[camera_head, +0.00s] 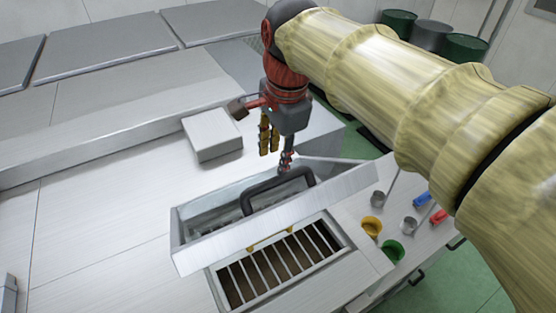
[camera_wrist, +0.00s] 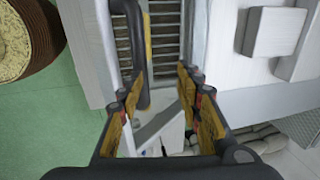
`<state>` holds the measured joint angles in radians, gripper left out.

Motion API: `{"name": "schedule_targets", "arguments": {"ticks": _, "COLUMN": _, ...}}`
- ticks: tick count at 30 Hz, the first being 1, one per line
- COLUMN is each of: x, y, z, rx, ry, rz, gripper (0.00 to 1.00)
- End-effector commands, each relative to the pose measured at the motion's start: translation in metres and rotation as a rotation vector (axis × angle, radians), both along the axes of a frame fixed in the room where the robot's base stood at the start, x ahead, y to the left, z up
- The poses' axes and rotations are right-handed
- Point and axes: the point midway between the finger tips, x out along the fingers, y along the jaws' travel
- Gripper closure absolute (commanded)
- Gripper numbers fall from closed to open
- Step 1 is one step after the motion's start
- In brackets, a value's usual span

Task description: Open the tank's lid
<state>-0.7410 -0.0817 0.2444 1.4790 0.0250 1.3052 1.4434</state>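The tank (camera_head: 212,283) stands on the pale bench, with a barred opening on its near side. A long pale metal lid panel (camera_head: 300,218) tilts above it, with small yellow fittings along its lower edge. How far the lid is open I cannot tell. A black bar handle (camera_head: 262,188) rises behind the panel's upper edge; it also shows in the wrist view (camera_wrist: 142,80). My gripper (camera_head: 277,154) hangs above the handle's far side. In the wrist view my gripper (camera_wrist: 158,92) has its fingers apart, with the handle near the left finger. No grip on it shows.
A pale box (camera_head: 212,134) stands left of my gripper. Yellow (camera_head: 371,227) and green (camera_head: 393,251) cups, metal ladles and blue and red items lie to the right. Drums (camera_head: 432,36) stand at the back. The bench's left part is clear.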

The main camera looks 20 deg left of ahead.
Motion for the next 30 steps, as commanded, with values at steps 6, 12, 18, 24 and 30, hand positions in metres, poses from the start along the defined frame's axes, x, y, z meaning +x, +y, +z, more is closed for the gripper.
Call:
{"name": "schedule_targets", "arguments": {"ticks": 6, "x": 0.004, "y": 0.005, "z": 0.012, "rx": 0.001, "ry": -0.001, "rz": 0.000, "gripper": 0.65}}
{"name": "schedule_targets", "arguments": {"ticks": 12, "x": 0.006, "y": 0.007, "z": 0.019, "rx": 0.001, "ry": -0.001, "rz": 0.000, "gripper": 0.65}}
{"name": "schedule_targets", "arguments": {"ticks": 18, "x": 0.006, "y": 0.007, "z": 0.019, "rx": 0.000, "ry": 0.000, "rz": 0.000, "gripper": 0.65}}
{"name": "schedule_targets", "arguments": {"ticks": 24, "x": 0.006, "y": 0.007, "z": 0.019, "rx": 0.000, "ry": 0.000, "rz": 0.000, "gripper": 0.67}}
{"name": "schedule_targets", "arguments": {"ticks": 30, "x": 0.007, "y": 0.007, "z": 0.018, "rx": 0.000, "ry": 0.000, "rz": -0.001, "gripper": 0.78}}
